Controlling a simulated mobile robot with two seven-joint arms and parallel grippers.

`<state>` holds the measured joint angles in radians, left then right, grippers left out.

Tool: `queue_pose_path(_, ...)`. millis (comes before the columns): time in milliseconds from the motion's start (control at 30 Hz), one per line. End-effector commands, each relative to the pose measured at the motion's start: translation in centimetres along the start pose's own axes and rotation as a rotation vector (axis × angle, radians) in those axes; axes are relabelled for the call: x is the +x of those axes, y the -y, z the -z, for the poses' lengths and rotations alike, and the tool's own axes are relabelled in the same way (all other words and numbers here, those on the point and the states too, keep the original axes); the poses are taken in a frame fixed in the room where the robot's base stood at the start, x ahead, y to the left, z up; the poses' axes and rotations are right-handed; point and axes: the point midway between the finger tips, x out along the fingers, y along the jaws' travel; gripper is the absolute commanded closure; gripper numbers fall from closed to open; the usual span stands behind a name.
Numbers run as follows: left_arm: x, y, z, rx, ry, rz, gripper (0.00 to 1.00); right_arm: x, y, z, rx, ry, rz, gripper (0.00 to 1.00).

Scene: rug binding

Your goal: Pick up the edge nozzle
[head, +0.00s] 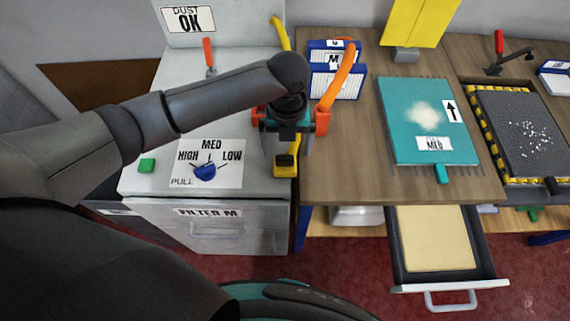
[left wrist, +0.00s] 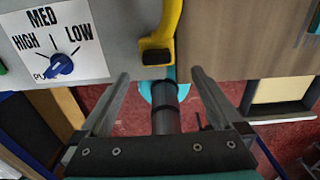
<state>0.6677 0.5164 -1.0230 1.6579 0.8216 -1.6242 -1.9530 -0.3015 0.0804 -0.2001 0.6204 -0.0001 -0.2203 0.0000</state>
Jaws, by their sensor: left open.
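A long yellow piece with a black and yellow block at its lower end, which looks like the edge nozzle (head: 287,162), lies at the right edge of the grey cabinet top. My left gripper (head: 291,148) is over it and hides its middle in the head view. In the left wrist view the nozzle (left wrist: 171,25) comes down from the top, its black end just beyond and between the two spread fingertips of the gripper (left wrist: 161,76). The left gripper is open, with no yellow part between its fingers. I cannot tell how high the gripper is above it. My right gripper is not in view.
A panel with a blue knob (head: 205,172) lies left of the gripper. Blue-and-white filters (head: 335,83) stand behind it at the right. The wooden table (head: 350,170) carries a teal board (head: 400,145). An open drawer (head: 395,240) juts out in front.

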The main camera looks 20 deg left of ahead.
Motion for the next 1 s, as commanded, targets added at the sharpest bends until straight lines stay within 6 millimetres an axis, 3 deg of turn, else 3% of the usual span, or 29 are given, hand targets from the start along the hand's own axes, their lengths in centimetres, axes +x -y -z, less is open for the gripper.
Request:
queue_pose_path(100,2.2,0.0,0.0,-0.003,-0.002,0.000,0.00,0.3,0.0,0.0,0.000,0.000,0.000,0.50)
queue_pose_path(367,3.9,0.0,-0.1,-0.002,0.000,0.001,0.00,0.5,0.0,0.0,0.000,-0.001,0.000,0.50)
queue_pose_path(700,8.1,-0.5,-0.7,-0.003,0.000,0.001,0.00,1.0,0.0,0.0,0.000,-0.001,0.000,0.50)
queue_pose_path(1000,8.6,-0.5,-0.8,-0.001,0.003,0.001,0.00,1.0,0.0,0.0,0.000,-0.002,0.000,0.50)
